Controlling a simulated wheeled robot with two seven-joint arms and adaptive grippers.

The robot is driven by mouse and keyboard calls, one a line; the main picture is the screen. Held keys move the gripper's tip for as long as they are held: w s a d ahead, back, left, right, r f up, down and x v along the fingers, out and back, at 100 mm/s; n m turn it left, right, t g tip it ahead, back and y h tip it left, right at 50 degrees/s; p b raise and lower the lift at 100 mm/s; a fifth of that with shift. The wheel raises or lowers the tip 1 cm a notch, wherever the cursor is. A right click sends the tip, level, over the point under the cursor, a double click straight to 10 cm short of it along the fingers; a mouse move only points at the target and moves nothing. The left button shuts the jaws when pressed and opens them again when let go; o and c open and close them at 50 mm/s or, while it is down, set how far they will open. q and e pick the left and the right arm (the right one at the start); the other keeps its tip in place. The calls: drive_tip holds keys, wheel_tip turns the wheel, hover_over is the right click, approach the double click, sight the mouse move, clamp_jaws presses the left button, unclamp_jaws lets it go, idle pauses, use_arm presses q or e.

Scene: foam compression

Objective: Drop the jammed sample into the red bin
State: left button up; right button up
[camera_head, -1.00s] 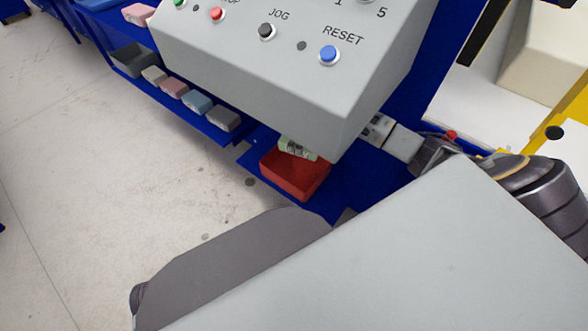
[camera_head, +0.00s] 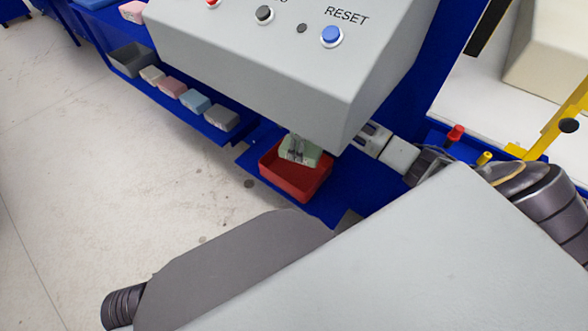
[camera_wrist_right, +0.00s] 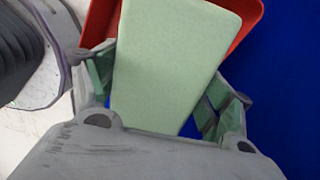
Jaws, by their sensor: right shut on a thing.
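The sample is a pale green foam block (camera_head: 304,153), seen in the head view just above the red bin (camera_head: 290,186), over its back part. My right gripper (camera_head: 297,148) is shut on it; dark finger parts cross the block, and the control box hides much of the gripper. In the right wrist view the green block (camera_wrist_right: 172,60) sits between the two fingers of the right gripper (camera_wrist_right: 160,85), with the red bin (camera_wrist_right: 243,25) behind it. Whether the block touches the bin cannot be told. My left gripper is not in view.
A grey control box (camera_head: 250,70) with buttons overhangs close above the bin. A blue shelf (camera_head: 215,135) at left holds several foam blocks (camera_head: 196,102) and a grey bin (camera_head: 130,60). A blue surface (camera_head: 360,190) lies right of the red bin. Pale floor is open at left.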

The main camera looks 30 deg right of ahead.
drive_tip(key=o, duration=0.9)
drive_tip(key=shift+c, duration=0.2)
drive_tip(key=shift+r, duration=3.8)
drive_tip(key=shift+a, duration=0.1)
